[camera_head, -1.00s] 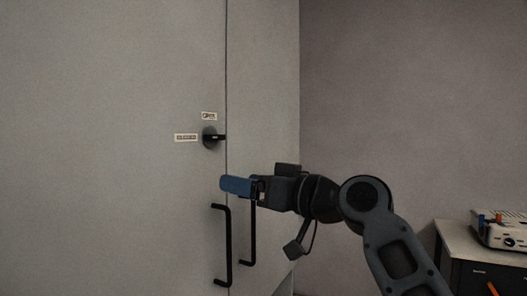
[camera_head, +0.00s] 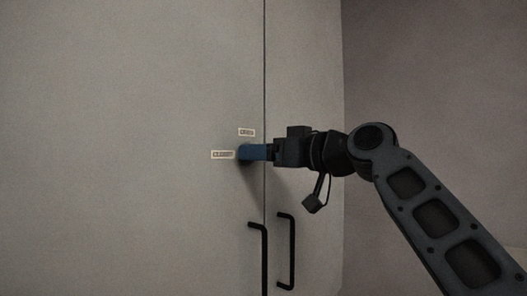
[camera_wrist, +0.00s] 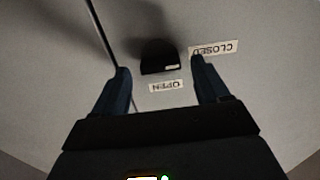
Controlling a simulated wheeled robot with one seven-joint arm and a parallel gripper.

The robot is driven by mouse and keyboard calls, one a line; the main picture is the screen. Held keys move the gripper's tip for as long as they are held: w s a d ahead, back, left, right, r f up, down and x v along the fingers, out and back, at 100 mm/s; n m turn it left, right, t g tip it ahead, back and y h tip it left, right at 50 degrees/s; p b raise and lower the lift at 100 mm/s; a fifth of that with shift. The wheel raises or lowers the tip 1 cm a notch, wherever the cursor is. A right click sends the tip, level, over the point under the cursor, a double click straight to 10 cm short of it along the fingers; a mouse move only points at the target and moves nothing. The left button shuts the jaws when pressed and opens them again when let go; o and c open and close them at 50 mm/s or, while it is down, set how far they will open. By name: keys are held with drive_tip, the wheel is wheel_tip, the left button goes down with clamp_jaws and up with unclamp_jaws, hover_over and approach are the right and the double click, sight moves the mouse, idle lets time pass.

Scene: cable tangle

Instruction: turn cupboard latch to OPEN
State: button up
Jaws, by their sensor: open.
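The cupboard latch (camera_wrist: 158,54) is a black knob on the grey cupboard door. In the wrist view it lies ahead of and between the two blue fingers, with a small white mark on its edge. In the head view my gripper hides nearly all of it, so its exact turn is unclear. The OPEN label (camera_head: 247,132) is above the latch and the CLOSED label (camera_head: 223,155) is to its left. Both labels appear upside down in the wrist view, OPEN (camera_wrist: 166,86) and CLOSED (camera_wrist: 214,47). My gripper (camera_wrist: 160,70) is open; contact with the latch cannot be told.
Two black vertical door handles (camera_head: 258,255) (camera_head: 287,250) stand below my gripper, one each side of the door seam (camera_head: 264,60). The door face to the left is bare. A plain wall (camera_head: 430,70) is at the right.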

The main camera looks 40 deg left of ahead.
drive_tip(key=shift+a, duration=0.3)
drive_tip(key=c, duration=1.1)
